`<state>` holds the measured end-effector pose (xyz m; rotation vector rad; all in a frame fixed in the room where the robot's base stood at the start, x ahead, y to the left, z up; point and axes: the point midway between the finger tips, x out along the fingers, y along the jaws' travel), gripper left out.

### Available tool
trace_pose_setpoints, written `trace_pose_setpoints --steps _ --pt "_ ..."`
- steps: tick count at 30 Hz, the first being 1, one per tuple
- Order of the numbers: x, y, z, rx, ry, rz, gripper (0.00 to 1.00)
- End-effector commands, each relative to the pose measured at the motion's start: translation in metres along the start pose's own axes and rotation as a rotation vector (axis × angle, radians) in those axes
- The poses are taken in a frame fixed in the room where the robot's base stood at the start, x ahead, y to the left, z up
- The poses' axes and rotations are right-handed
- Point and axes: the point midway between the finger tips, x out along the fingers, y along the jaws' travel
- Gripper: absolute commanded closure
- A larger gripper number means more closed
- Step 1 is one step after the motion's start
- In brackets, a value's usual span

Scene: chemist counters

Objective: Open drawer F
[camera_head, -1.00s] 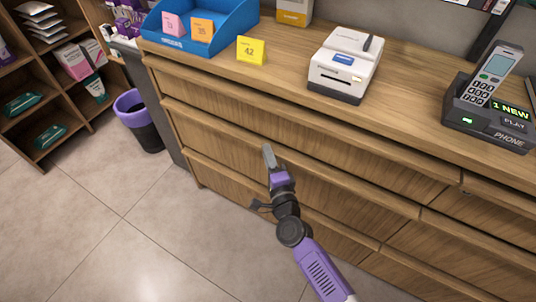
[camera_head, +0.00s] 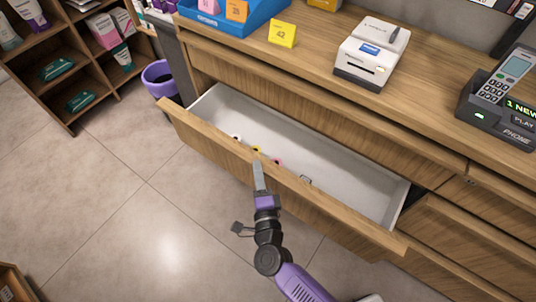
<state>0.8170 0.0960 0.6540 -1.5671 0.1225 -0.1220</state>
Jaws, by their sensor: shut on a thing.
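A wide wooden drawer (camera_head: 210,140) in the left column of the counter is pulled well out, with its white interior showing. No letter shows on it, so I cannot read whether it is F. My gripper (camera_head: 258,172) is at the middle of the drawer's front, shut on its top edge. Several small round items lie inside near the front panel, such as a yellow one (camera_head: 256,149) and a pink one (camera_head: 277,161). A small grey item (camera_head: 305,180) lies to their right.
The counter top (camera_head: 305,60) holds a blue tray (camera_head: 225,22), a yellow card (camera_head: 283,34), a label printer (camera_head: 371,54) and a phone (camera_head: 503,85). A purple bin (camera_head: 160,80) stands left of the counter. The floor (camera_head: 120,215) in front is mostly clear.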

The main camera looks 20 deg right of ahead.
Motion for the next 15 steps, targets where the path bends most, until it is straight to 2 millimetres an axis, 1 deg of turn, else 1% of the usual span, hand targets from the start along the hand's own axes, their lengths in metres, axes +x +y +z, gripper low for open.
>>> trace_pose_setpoints --steps 1,6,15 --pt "-0.005 0.0 0.005 -0.001 -0.001 0.003 1.0" --pt "-0.019 0.001 0.018 -0.001 -0.001 0.002 1.0" --pt "-0.027 0.001 0.027 0.0 0.001 0.001 1.0"
